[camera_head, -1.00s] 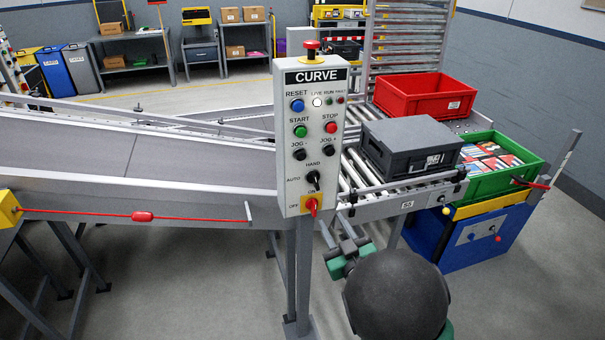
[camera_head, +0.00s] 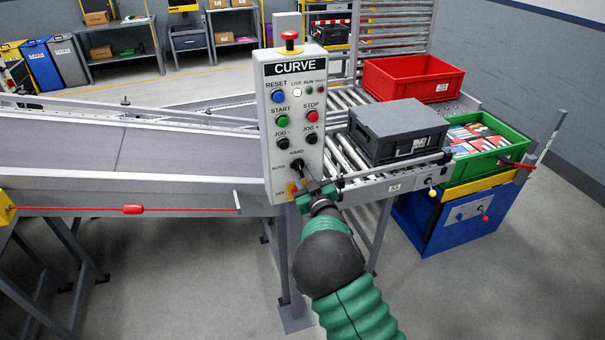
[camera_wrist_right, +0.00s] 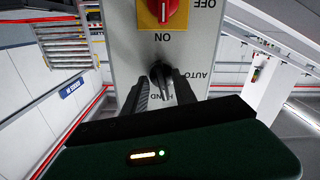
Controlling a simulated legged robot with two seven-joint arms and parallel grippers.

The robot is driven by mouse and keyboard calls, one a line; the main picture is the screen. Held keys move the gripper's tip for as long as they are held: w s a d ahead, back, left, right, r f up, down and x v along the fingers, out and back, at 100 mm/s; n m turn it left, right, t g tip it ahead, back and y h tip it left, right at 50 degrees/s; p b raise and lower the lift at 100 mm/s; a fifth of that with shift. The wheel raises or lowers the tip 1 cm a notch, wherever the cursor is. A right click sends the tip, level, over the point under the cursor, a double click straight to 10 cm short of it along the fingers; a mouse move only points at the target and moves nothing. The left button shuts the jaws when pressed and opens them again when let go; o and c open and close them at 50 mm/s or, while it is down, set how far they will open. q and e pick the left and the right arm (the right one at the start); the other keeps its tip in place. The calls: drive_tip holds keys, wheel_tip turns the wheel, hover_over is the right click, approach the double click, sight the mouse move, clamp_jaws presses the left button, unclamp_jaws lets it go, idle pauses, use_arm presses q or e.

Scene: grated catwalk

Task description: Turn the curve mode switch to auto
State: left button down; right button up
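The curve mode switch is a black knob (camera_head: 297,165) low on the grey CURVE control panel (camera_head: 266,135), with HAND marked above it and AUTO to its left. In the right wrist view the panel appears upside down, and the knob (camera_wrist_right: 160,73) appears turned toward HAND. My right gripper (camera_head: 306,184) is at the panel, just below and in front of the knob. In the wrist view its two fingers (camera_wrist_right: 162,88) are apart, one on each side of the knob; I cannot tell whether they touch it. My left gripper is not in view.
Just below the knob is a red OFF/ON switch (camera_wrist_right: 163,10) on a yellow plate, partly hidden by my gripper in the head view. A red emergency button (camera_head: 290,38) tops the panel. A conveyor (camera_head: 190,152) runs left; a dark grey crate (camera_head: 398,130) stands right.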

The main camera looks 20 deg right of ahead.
drive_tip(key=shift+d, duration=0.15)
drive_tip(key=shift+c, duration=2.8)
drive_tip(key=shift+a+r, duration=0.1)
drive_tip(key=shift+a, duration=0.4)
clamp_jaws()
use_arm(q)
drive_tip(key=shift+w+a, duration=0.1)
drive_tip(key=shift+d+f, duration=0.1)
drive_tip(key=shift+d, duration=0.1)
use_arm(e)
drive_tip(key=shift+d, duration=0.25)
